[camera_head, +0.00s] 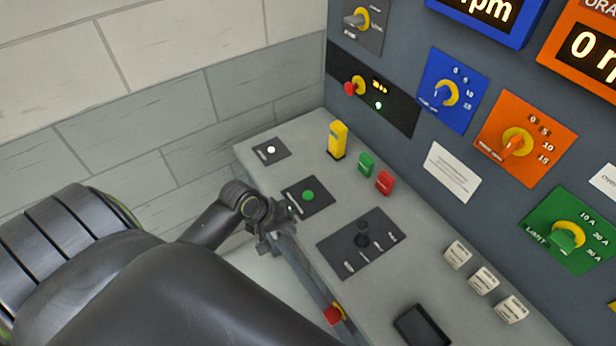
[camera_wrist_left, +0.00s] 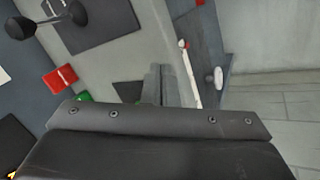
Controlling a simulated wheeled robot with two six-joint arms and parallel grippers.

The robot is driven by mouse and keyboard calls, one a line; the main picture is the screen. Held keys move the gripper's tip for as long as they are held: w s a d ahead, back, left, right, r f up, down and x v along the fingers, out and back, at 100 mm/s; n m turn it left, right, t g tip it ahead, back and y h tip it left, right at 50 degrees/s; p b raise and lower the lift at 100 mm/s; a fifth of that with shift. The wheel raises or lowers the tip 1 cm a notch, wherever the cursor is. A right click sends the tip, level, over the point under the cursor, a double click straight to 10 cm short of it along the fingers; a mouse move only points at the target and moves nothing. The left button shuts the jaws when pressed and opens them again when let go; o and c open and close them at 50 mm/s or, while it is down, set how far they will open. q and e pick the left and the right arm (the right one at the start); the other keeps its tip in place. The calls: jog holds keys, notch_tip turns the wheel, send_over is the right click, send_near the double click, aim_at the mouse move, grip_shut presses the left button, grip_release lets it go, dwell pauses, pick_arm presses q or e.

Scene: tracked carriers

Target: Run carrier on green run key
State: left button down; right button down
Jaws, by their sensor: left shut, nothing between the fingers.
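A green key (camera_head: 366,164) stands on the grey console beside a red key (camera_head: 385,182). In the left wrist view the red key (camera_wrist_left: 58,78) is clear, and only a sliver of the green key (camera_wrist_left: 84,97) shows behind my gripper's body. A round green button (camera_head: 308,195) sits on a black plate nearer the front edge. My left gripper (camera_head: 294,207) is at the console's front edge, just in front of that plate, shut and empty. Its fingers also show in the left wrist view (camera_wrist_left: 163,85). Whether it touches the console is unclear. My right gripper is out of view.
A yellow upright block (camera_head: 338,140) stands behind the round button. A black joystick (camera_head: 362,237) rises from a plate to the right, with several white keys (camera_head: 483,280) beyond. The upright panel holds dials and a red knob (camera_head: 349,88). A brick wall (camera_head: 150,140) is at left.

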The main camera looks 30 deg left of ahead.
pick_arm(q)
jog(key=w+a+r+n+t+h, duration=0.1)
jog(key=w+a+r+n, duration=0.1)
jog(key=w, duration=0.5)
jog(key=w+a+r+n+h, duration=0.2)
jog(key=w+a+r+n, duration=0.1)
jog(key=w+r+n, duration=0.2)
jog(key=w+n, duration=0.2)
jog(key=shift+n+t, duration=0.3)
jog(key=shift+t, duration=0.1)
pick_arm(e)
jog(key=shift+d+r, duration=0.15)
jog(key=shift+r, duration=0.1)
pick_arm(q)
jog(key=shift+f, duration=0.1)
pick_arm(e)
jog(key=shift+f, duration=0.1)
